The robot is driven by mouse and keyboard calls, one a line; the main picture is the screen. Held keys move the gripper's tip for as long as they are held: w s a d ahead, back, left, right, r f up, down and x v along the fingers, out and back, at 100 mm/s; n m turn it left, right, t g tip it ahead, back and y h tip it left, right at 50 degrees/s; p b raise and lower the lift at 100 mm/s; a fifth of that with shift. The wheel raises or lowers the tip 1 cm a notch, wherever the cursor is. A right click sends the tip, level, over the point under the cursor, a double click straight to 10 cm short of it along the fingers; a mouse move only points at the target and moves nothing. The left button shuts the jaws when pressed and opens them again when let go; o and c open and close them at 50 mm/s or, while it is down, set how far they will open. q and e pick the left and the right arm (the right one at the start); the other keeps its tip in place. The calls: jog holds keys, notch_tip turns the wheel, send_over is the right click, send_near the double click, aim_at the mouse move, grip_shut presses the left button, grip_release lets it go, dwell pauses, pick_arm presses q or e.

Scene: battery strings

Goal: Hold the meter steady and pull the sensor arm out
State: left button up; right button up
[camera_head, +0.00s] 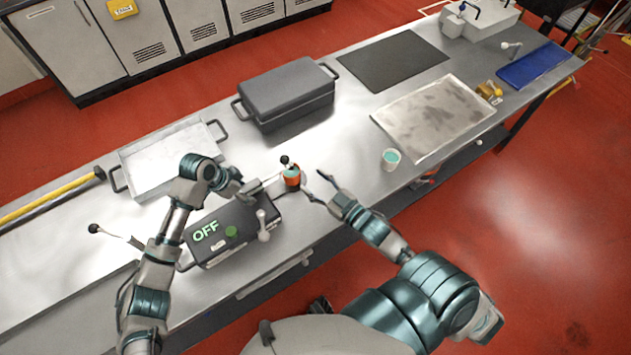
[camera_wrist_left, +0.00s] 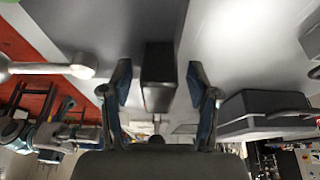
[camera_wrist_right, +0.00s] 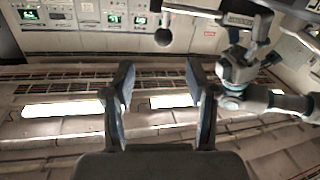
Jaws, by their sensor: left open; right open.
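A dark box with a green "OFF" readout (camera_head: 230,232), which looks like the meter, lies on the steel bench. A pale lever with a round end (camera_head: 263,225) stands at its right side; I cannot tell if it is the sensor arm. My left gripper (camera_head: 262,187) is open above the box's far right edge. In the left wrist view a black block (camera_wrist_left: 158,78) shows between its open fingers (camera_wrist_left: 158,92), not visibly gripped.
A black-knobbed rod (camera_head: 95,229) lies left of the box. A metal tray (camera_head: 150,165) and a dark lidded case (camera_head: 287,95) stand behind. A teal-filled cup (camera_head: 391,159), a stained board (camera_head: 433,118) and a dark mat (camera_head: 391,60) lie to the right.

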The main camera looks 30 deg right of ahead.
pick_arm(q)
jog(key=v, duration=1.1)
jog(key=shift+a+r, duration=0.2)
jog(key=shift+r, duration=0.15)
jog(key=shift+w, duration=0.1)
